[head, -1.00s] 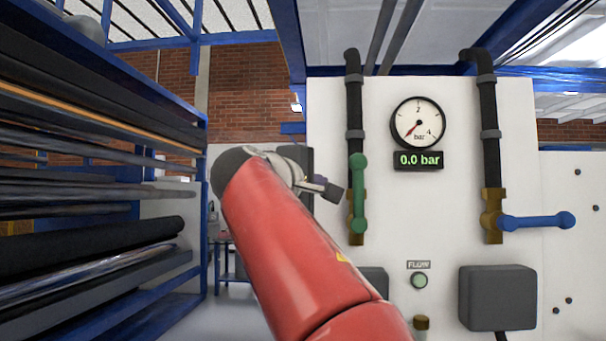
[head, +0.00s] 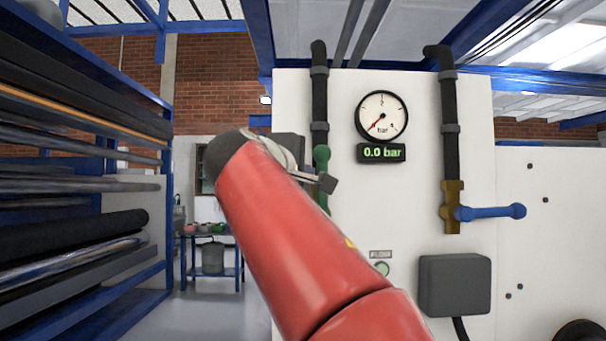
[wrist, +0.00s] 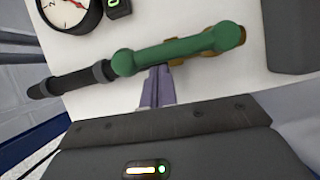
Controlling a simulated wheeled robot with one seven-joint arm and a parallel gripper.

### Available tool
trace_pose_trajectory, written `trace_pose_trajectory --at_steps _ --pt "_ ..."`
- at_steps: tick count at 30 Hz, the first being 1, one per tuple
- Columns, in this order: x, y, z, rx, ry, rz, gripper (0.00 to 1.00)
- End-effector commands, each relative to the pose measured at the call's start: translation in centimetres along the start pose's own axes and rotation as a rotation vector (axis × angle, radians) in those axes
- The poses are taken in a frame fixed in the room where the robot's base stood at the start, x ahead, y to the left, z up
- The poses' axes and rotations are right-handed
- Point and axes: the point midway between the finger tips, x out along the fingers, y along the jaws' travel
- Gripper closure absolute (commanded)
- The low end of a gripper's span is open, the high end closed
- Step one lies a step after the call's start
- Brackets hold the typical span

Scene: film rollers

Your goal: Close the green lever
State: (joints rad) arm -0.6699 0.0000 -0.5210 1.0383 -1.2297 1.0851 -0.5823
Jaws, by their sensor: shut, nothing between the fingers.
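The green lever (head: 321,156) stands upright along the left black pipe in the head view, and its middle is partly hidden by my gripper. In the wrist view the green lever (wrist: 175,52) lies across the picture, in line with the pipe, its round knob at the left. My gripper's purple fingers (wrist: 158,78) are shut and empty. Their tips are right beside the lever near the knob; I cannot tell whether they touch it.
A blue lever (head: 490,212) points sideways from the right pipe's brass valve (head: 452,207). A gauge (head: 382,117) sits between the pipes above a display (head: 381,153) reading 0.0 bar. A grey box (head: 455,285) is lower right. A pipe rack (head: 80,220) stands at the left.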

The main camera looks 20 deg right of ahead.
Motion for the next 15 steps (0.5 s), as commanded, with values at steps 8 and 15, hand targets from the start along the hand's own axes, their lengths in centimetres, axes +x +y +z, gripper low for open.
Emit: trace_pose_trajectory --at_steps 8,15 --pt "0.14 0.15 0.29 0.036 -0.001 -0.018 1.00" --pt "0.37 0.41 0.83 0.086 -0.004 -0.040 1.00"
